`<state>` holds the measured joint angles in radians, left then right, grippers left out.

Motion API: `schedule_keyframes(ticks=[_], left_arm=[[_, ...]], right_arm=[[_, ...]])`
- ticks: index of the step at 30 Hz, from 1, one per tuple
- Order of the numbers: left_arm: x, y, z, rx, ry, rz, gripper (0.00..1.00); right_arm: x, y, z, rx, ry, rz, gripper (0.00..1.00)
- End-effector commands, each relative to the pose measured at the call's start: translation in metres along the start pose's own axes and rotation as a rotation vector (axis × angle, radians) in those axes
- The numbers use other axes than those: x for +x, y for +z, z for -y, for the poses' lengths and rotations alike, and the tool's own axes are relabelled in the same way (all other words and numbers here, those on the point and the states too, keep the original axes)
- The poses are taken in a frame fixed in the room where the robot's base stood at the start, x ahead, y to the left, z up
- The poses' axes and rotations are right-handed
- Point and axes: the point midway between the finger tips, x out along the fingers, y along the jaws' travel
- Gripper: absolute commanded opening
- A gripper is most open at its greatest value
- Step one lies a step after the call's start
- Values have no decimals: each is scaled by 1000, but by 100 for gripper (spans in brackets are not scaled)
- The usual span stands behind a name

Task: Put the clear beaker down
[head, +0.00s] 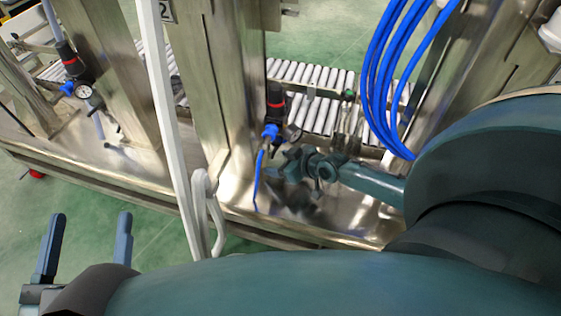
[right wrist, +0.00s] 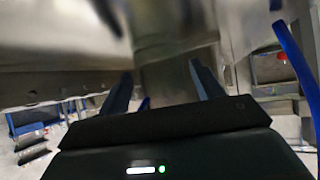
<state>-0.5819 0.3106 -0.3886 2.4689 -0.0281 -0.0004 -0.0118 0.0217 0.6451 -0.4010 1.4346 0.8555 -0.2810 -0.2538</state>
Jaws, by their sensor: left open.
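I cannot make out a clear beaker in either view. My left gripper (head: 85,243) is at the lower left of the head view, its two fingers wide apart with only green floor between them. In the right wrist view my right gripper (right wrist: 161,70) has its two fingers apart. A blurred grey, shiny shape fills the space between and beyond them. I cannot tell whether it is something held or metal behind.
A steel machine frame with a flat metal ledge (head: 235,190) spans the head view. Behind it is a roller conveyor (head: 325,115). Blue hoses (head: 378,70), a regulator (head: 275,105) and a white bent rod (head: 163,90) stand in the way. Green floor (head: 165,232) is free at lower left.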

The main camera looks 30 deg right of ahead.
Motion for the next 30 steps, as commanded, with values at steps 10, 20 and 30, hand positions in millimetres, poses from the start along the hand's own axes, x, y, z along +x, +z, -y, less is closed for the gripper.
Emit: schedule_keyframes(ticks=[10, 20, 30], left_arm=[[1, 0, 2, 4, -3, 9, 70], [0, -10, 5, 67, -22, 51, 70], [-7, -1, 10, 141, -33, 101, 70]], right_arm=[[-3, -4, 0, 0, 0, 0, 70], [-65, -5, 0, -3, 0, 4, 70], [-117, -3, 0, 0, 0, 1, 70]])
